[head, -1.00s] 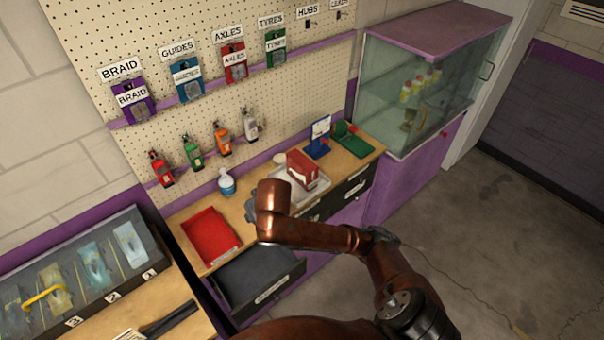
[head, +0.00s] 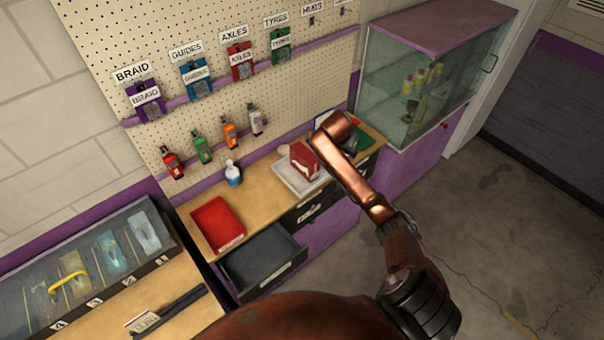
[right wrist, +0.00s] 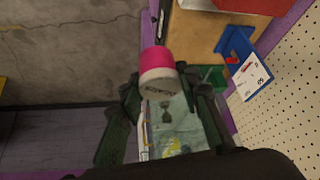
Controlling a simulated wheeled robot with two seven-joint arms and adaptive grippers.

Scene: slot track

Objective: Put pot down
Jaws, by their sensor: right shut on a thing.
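The pot (right wrist: 158,75) shows in the right wrist view. It is small, with a pink top and a pale lower part with dark lettering. My right gripper (right wrist: 165,100) is shut on it, with a dark finger on each side. In the head view my right arm reaches over the far right end of the wooden bench (head: 265,196). The gripper and pot are hidden there behind my copper arm link. My left gripper is not in view.
A blue stand with a white card (right wrist: 238,62) is near the gripper. A glass cabinet (head: 390,75) stands right. An open drawer (head: 262,262) juts out.

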